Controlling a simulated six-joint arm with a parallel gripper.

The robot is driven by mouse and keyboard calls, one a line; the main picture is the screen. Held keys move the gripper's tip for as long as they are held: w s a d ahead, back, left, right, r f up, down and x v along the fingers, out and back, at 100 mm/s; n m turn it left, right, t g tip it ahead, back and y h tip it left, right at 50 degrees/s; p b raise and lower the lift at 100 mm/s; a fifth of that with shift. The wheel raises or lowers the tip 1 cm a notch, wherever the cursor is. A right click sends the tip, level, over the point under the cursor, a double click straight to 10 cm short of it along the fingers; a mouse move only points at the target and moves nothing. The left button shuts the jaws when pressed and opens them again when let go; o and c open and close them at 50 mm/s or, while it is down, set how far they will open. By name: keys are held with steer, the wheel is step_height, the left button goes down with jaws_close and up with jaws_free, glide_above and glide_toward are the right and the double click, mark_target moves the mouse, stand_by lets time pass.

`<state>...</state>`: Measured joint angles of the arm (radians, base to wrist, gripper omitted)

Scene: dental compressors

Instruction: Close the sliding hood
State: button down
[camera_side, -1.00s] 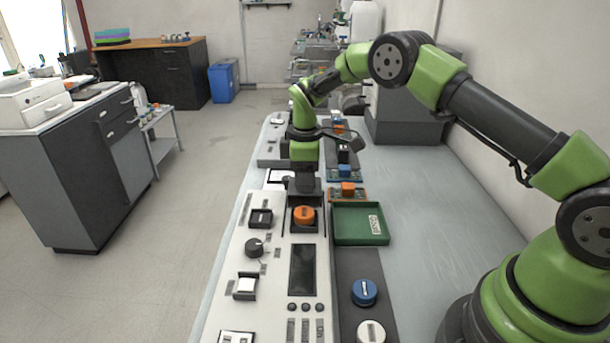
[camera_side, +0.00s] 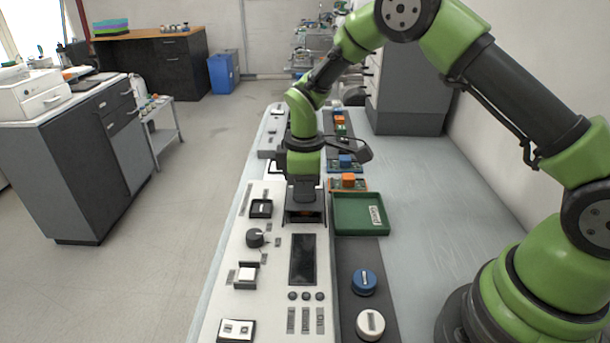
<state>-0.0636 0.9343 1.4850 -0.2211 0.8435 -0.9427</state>
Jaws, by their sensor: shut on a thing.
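The sliding hood (camera_side: 291,217) is a dark piece on the white control panel (camera_side: 265,285), left of the green tray. My gripper (camera_side: 304,203) points down at it and is shut on it. My gripper hides most of the hood.
The green tray (camera_side: 345,228) stands close to the right of my gripper. A blue knob (camera_side: 364,281) and a white knob (camera_side: 370,324) lie nearer on the dark strip. A black dial (camera_side: 256,238) and switches are on the panel's left. The grey tabletop (camera_side: 440,200) at right is clear.

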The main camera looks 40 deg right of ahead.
steer(key=shift+s+a, duration=0.25)
steer(key=shift+a, duration=0.05)
steer(key=c, duration=1.2)
jaws_free()
steer(key=shift+o, duration=0.2)
step_height(320, 180, up, 10)
